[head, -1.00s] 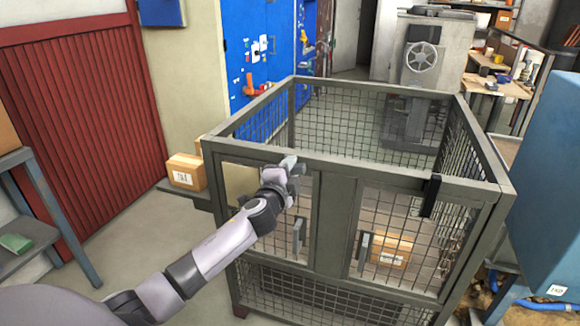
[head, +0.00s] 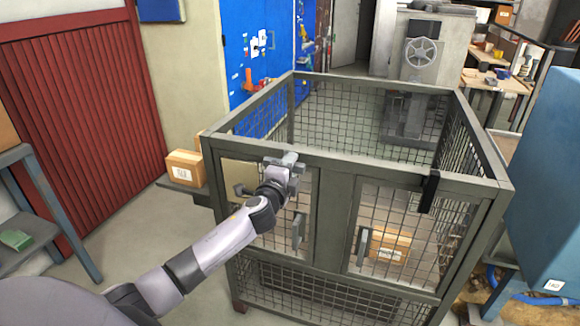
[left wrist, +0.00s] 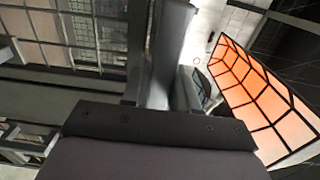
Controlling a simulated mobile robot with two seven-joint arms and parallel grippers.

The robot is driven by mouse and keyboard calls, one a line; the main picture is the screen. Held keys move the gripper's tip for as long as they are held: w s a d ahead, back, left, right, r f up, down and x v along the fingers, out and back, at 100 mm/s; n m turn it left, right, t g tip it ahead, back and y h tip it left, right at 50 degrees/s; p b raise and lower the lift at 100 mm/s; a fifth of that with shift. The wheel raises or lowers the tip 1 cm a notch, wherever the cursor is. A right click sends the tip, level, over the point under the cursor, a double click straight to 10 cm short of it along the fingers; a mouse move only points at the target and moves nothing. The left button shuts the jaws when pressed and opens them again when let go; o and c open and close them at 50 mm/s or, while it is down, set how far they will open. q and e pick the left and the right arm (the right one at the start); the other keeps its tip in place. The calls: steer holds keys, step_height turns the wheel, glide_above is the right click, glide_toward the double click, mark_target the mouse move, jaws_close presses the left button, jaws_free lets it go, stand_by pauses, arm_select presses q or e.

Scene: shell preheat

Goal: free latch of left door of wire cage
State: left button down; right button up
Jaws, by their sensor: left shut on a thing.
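The wire cage (head: 335,168) is a grey-green frame with mesh panels and two front doors. The left door (head: 313,225) looks closed, and its handle (head: 299,230) stands upright. My left gripper (head: 286,163) is at the top front rail above the left door. In the left wrist view it is shut on a grey bar (left wrist: 168,50). The left door's latch is not clearly seen in the head view, where my gripper covers that area. A small dark piece (head: 242,190) shows left of my wrist; I cannot tell whether it belongs to the latch. My right gripper is out of view.
The right door's black latch (head: 429,192) hangs over the top rail. A cardboard box (head: 388,246) shows behind the right door's mesh. Another box (head: 184,168) stands left of the cage. A blue cabinet (head: 545,190) is close on the right.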

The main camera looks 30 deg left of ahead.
arm_select(q)
steer(key=c, duration=1)
jaws_free()
steer(key=shift+o, duration=0.2)
steer(key=v, duration=0.7)
steer(key=shift+s+f, duration=0.1)
steer(key=s+d+f+n+g+h, duration=0.2)
steer(key=s+d+f+n, duration=0.2)
steer(key=s+f, duration=0.3)
steer(key=s+d+f+n+g+h+p, duration=0.1)
steer(key=s+d+f+n, duration=0.3)
steer(key=s, duration=0.7)
steer(key=s+d+f+n+g+h, duration=0.3)
steer(key=s+d+f+n+g, duration=0.1)
steer(key=s+d+f, duration=0.3)
step_height(320, 180, down, 4)
steer(key=shift+s+d+r+n+h+p, duration=0.15)
steer(key=shift+s+d+n+h+p, duration=0.35)
steer(key=shift+s, duration=0.55)
